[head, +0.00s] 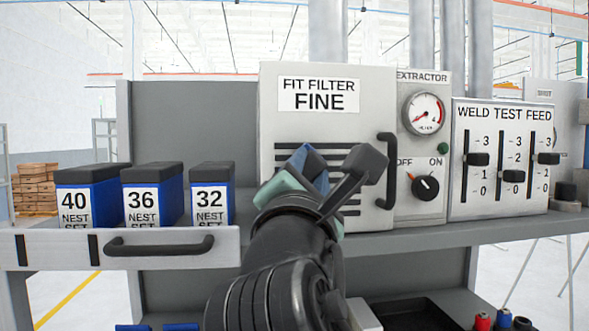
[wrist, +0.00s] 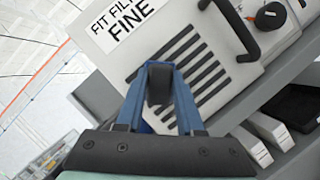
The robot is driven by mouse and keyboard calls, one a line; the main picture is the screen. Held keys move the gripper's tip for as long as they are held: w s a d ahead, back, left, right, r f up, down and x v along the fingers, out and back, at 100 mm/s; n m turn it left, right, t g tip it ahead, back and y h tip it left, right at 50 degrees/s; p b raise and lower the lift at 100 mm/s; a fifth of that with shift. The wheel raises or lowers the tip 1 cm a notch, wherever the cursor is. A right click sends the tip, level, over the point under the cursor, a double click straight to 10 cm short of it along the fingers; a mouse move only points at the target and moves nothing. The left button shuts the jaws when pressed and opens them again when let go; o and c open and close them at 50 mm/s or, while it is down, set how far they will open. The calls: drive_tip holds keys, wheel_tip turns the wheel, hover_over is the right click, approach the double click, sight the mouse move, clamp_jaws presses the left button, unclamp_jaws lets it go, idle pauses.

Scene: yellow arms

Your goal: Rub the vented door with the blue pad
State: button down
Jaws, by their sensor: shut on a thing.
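The vented door (head: 365,84) is a light grey panel with a "FIT FILTER FINE" label, dark slots and a black handle (head: 387,171) at its right. It also shows in the wrist view (wrist: 166,42). My gripper (wrist: 160,72) has blue fingers, shut on a dark block between their tips. A bit of brighter blue, seemingly the blue pad (wrist: 147,126), shows between the fingers; most of it is hidden. In the head view my gripper (head: 310,160) is in front of the slots, left of the handle. I cannot tell whether the pad touches the door.
Right of the door are an extractor panel (head: 408,206) with gauge and knob, and a weld test feed box (head: 500,205) with sliders. Several blue boxes (head: 150,195) stand at left above a drawer (head: 60,249). The shelf edge (head: 440,236) runs below the panels.

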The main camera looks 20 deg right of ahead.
drive_tip(key=shift+s+d, duration=0.25)
drive_tip(key=shift+d, duration=0.7)
drive_tip(key=shift+s+d, duration=0.25)
drive_tip(key=shift+d, duration=0.65)
drive_tip(key=shift+a, duration=0.1)
drive_tip(key=shift+s+a, duration=0.25)
drive_tip(key=shift+s, duration=0.7)
drive_tip(key=shift+s+a, duration=0.3)
drive_tip(key=shift+s, duration=0.65)
drive_tip(key=shift+s+a, duration=0.25)
drive_tip(key=shift+s, duration=0.7)
drive_tip(key=s, duration=0.1)
drive_tip(key=s+a, duration=0.1)
drive_tip(key=s, duration=0.1)
drive_tip(key=shift+f, duration=0.1)
